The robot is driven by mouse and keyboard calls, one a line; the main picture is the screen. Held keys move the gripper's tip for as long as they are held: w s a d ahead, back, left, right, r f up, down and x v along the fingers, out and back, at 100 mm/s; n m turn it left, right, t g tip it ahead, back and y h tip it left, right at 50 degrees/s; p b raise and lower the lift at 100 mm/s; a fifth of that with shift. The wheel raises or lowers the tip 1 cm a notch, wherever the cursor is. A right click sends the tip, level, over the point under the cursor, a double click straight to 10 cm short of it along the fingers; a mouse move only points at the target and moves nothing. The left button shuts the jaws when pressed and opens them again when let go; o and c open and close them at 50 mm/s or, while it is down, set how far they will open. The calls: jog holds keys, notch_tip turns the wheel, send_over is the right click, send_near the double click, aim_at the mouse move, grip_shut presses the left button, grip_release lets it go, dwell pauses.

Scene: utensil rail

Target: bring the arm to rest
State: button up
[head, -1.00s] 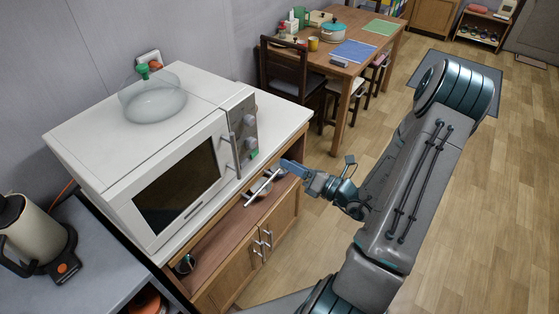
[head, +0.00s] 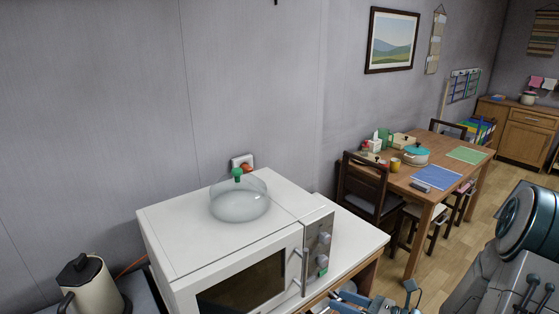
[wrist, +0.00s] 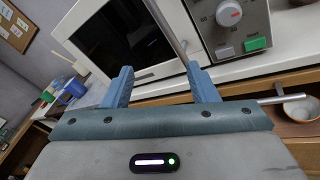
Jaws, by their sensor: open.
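My gripper (wrist: 162,88) is open, with its two blue fingers apart and nothing between them. In the wrist view it faces the front of the white microwave (wrist: 145,73), whose door handle (wrist: 172,32) ends close to the right finger; I cannot tell if they touch. In the head view the gripper (head: 350,300) shows only partly at the bottom edge, just right of the microwave (head: 180,245). My arm (head: 515,270) is at the lower right, mostly cut off by the frame.
A glass dome lid (head: 240,203) with a green knob stands on the microwave. A kettle (head: 92,287) is at lower left. A dining table (head: 440,190) stands beyond, with floor (head: 405,285) in front.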

jog(key=s+a+r+n+g+h, duration=0.45)
jog(key=s+a+n+g, duration=0.4)
jog(key=n, duration=0.75)
jog(key=s+d+r+n+t+h, duration=0.2)
jog(key=s+d+r+n+h, duration=0.3)
jog(key=n, duration=0.9)
notch_tip(320, 180, up, 3)
jog(key=d+h, duration=0.1)
jog(key=h, duration=0.3)
jog(key=shift+s+d, duration=0.25)
jog(key=shift+h, duration=0.25)
